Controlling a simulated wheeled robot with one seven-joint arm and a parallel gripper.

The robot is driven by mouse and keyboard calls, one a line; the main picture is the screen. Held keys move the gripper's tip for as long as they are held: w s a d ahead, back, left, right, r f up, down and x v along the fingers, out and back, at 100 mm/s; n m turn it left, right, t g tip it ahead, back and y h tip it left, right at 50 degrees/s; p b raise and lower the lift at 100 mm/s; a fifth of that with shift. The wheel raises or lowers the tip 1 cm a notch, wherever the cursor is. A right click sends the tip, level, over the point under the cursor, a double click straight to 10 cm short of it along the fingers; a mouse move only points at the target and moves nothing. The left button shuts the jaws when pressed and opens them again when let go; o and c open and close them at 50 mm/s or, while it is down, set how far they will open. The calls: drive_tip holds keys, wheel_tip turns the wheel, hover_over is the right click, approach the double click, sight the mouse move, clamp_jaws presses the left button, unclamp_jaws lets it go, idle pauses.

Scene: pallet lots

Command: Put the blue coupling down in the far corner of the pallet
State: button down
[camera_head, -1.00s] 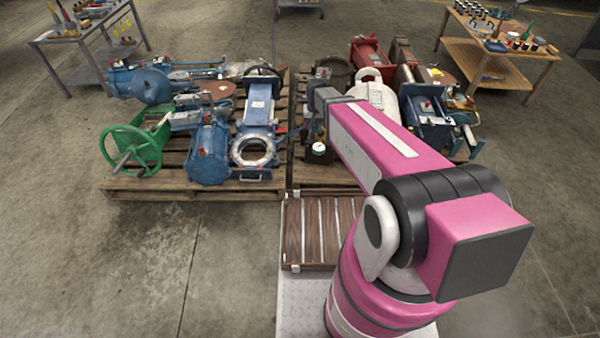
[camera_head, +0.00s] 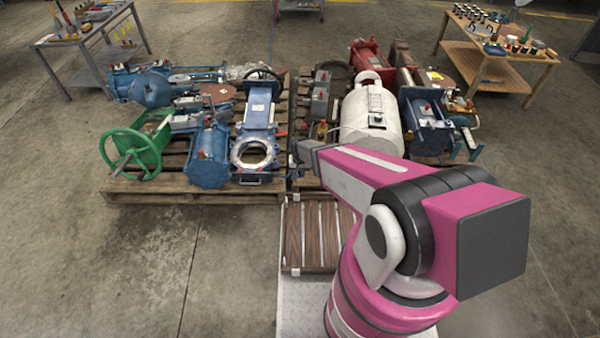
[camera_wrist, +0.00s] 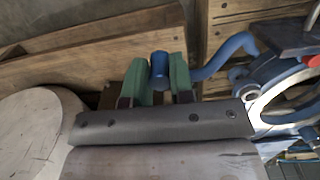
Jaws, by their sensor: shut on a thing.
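The blue coupling (camera_wrist: 159,64) is a small blue cylinder in the wrist view, held between the two green fingers of my gripper (camera_wrist: 159,78). The fingers are shut on it. In the head view my gripper (camera_head: 303,152) is at the front, by the gap between two loaded wooden pallets; I cannot make out the coupling there. The left pallet (camera_head: 150,190) carries blue valves and a green handwheel. The right pallet (camera_head: 300,180) is partly hidden by my arm. Wooden boards (camera_wrist: 90,62) lie just beyond the fingers in the wrist view.
A blue gate valve (camera_head: 257,120) stands just left of my gripper. A white tank (camera_head: 372,118) stands right of it, behind my arm. A blue curved pipe or handle (camera_wrist: 228,52) is close to the fingers. Tool tables stand at both back corners.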

drive_tip(key=w+f, duration=0.2)
drive_tip(key=w, duration=0.1)
drive_tip(key=w+f, duration=0.2)
drive_tip(key=w, duration=0.1)
drive_tip(key=w+f, duration=0.2)
drive_tip(key=w, duration=0.2)
drive_tip(key=shift+w+f, duration=0.1)
drive_tip(key=shift+f, duration=2)
drive_tip(key=c, duration=1)
unclamp_jaws()
drive_tip(key=shift+r, duration=0.15)
wheel_tip(320, 180, up, 12)
